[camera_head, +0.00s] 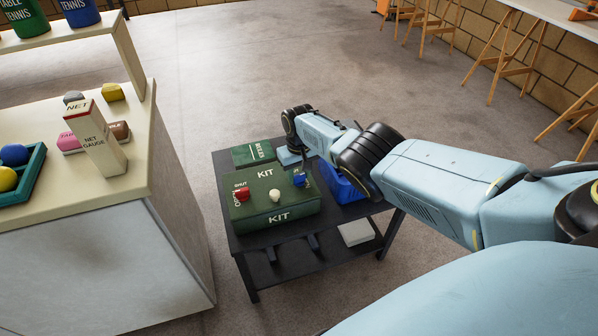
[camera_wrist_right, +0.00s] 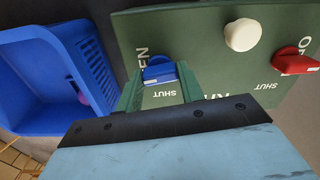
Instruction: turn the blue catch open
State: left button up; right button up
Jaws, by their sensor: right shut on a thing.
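The blue catch (camera_head: 300,180) sits on the right part of the lid of the green kit box (camera_head: 272,218). It also shows in the right wrist view (camera_wrist_right: 159,70), between the fingers of my right gripper (camera_wrist_right: 160,88), which is shut on it. A white mark shows on the catch. The lettering SHUT is beside it, and part of the word OPEN shows at its other side. A red catch (camera_head: 241,194) and a cream knob (camera_head: 274,196) are on the same lid. In the head view my right wrist hides much of the gripper. My left gripper is out of view.
The box stands on a dark low table (camera_head: 238,243). A green rules book (camera_head: 252,153) lies behind it, and a blue basket (camera_wrist_right: 40,75) is beside it. A pale counter (camera_head: 140,185) with a net gauge box (camera_head: 97,140) stands to the left.

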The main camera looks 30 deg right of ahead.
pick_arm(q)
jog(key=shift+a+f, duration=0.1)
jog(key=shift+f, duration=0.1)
pick_arm(e)
jog(key=shift+m, duration=0.6)
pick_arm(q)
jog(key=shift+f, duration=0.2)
pick_arm(e)
jog(key=shift+m, duration=0.3)
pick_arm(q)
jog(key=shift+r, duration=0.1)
pick_arm(e)
jog(key=o, duration=1)
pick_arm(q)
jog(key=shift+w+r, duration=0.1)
pick_arm(e)
jog(key=shift+r, duration=0.1)
